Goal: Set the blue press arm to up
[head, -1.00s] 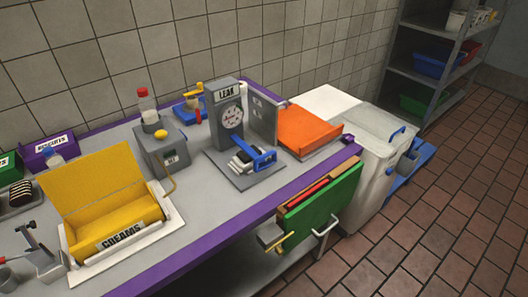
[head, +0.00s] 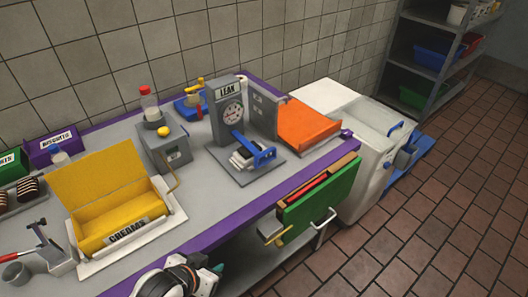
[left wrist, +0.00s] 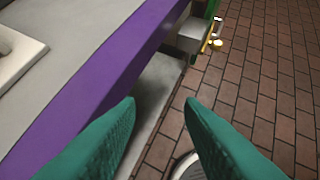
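My left gripper is low in front of the table's purple edge, well short of the tester. In the left wrist view its two teal fingers (left wrist: 159,106) are apart with nothing between them. Its white and black wrist part (head: 178,280) shows at the bottom of the head view. My right gripper is not in view.
The yellow CREAMS box (head: 110,195) and a grey box with a yellow knob (head: 165,148) stand left of the tester. An orange tray (head: 308,124) is to its right. A green panel (head: 320,203) hangs at the table's front. The tabletop before the tester is clear.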

